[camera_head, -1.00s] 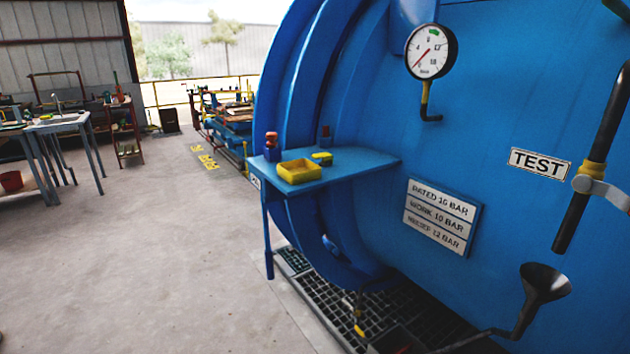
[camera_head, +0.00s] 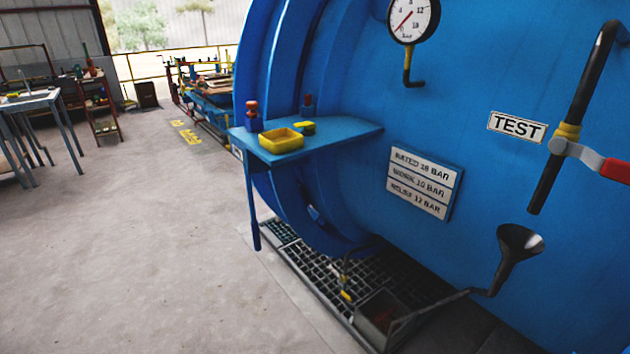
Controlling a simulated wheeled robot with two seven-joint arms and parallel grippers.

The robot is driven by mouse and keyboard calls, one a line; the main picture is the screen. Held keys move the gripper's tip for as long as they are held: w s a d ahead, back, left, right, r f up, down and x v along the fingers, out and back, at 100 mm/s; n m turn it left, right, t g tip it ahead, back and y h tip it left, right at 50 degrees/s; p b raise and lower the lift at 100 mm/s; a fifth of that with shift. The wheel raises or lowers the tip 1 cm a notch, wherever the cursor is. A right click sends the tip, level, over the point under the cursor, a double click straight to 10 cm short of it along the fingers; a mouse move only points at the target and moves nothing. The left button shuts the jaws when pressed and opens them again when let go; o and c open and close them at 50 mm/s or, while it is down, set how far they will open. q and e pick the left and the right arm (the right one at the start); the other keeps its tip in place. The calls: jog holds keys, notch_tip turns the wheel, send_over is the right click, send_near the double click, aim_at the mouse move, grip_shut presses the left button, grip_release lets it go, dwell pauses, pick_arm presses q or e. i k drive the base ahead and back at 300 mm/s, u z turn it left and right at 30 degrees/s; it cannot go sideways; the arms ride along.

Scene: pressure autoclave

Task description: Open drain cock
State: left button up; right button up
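A small pipe with a yellow-ended cock (camera_head: 346,294) stands low by the vessel, above the floor grating. It is small, and its handle position is hard to tell. A black pipe with a yellow band and a valve with a red lever (camera_head: 614,171) is at the right, next to the TEST sign (camera_head: 517,126). The lever points right. A black funnel (camera_head: 518,240) sits below this pipe's open end, its tube running down left to a grey box (camera_head: 384,314). I cannot tell which valve is the drain cock. Neither gripper is in view.
The blue vessel (camera_head: 470,60) fills the right side, with a pressure gauge (camera_head: 414,20) above. A blue shelf (camera_head: 345,135) juts out, bearing a yellow tray (camera_head: 281,140). The floor grating (camera_head: 300,257) lies below. The concrete floor (camera_head: 130,260) at the left is clear.

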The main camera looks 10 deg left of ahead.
aim_at(345, 294)
jog(key=z, duration=0.05)
jog(key=k, duration=0.65)
jog(key=z, duration=0.45)
jog(key=i, duration=1.35)
jog(key=u, duration=0.35)
